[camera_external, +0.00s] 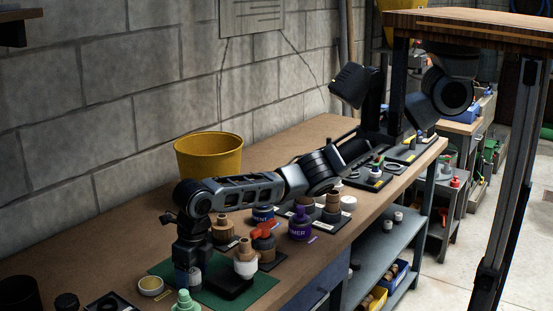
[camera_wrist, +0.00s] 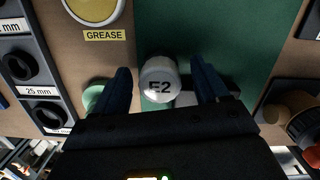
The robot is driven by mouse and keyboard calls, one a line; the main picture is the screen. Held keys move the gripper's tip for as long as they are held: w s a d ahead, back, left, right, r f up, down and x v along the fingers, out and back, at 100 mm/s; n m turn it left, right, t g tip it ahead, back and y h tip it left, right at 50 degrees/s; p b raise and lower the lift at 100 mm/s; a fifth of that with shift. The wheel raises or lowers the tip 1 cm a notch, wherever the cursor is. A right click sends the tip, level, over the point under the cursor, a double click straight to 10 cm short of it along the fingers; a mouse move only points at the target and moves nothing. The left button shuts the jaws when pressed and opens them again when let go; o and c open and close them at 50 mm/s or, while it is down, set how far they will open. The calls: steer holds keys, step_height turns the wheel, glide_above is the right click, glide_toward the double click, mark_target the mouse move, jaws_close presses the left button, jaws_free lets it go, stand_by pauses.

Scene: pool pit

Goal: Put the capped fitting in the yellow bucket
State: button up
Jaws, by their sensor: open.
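The capped fitting appears to be the white, round-topped piece marked E2 (camera_wrist: 160,80) in the wrist view. It stands at the green mat's edge, between my gripper's (camera_wrist: 160,72) two dark fingers, with a narrow gap on each side. My gripper is open and points down. In the external view my gripper (camera_external: 190,272) is low over the green mat (camera_external: 262,283), and a pale part of the fitting (camera_external: 195,276) shows beside the fingers. The yellow bucket (camera_external: 208,157) stands farther back on the bench, near the wall, behind my arm; its inside bottom is hidden.
A grease dish (camera_external: 151,286) and a mint-green bottle (camera_external: 185,301) are close to my gripper. A white-and-tan fitting (camera_external: 245,262) stands on a black base to the right. A purple bottle (camera_external: 300,224) and several fittings crowd the bench beyond. Bench left of the bucket is clear.

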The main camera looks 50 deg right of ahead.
mark_target(190, 271)
steer(key=shift+c, duration=0.4)
steer(key=c, duration=1.2)
steer(key=shift+o, duration=0.2)
steer(key=shift+r, duration=0.2)
steer(key=shift+r, duration=0.6)
step_height(190, 271, up, 3)
steer(key=shift+f+b, duration=0.15)
steer(key=shift+b, duration=0.2)
steer(key=w+d+r, duration=0.1)
steer(key=d+r, duration=0.2)
steer(key=d, duration=0.2)
steer(key=d+r+p, duration=0.1)
steer(key=d+r, duration=0.2)
steer(key=d, duration=0.3)
steer(key=shift+w+d+r, duration=0.25)
steer(key=shift+w+r, duration=0.1)
steer(key=shift+r, duration=0.05)
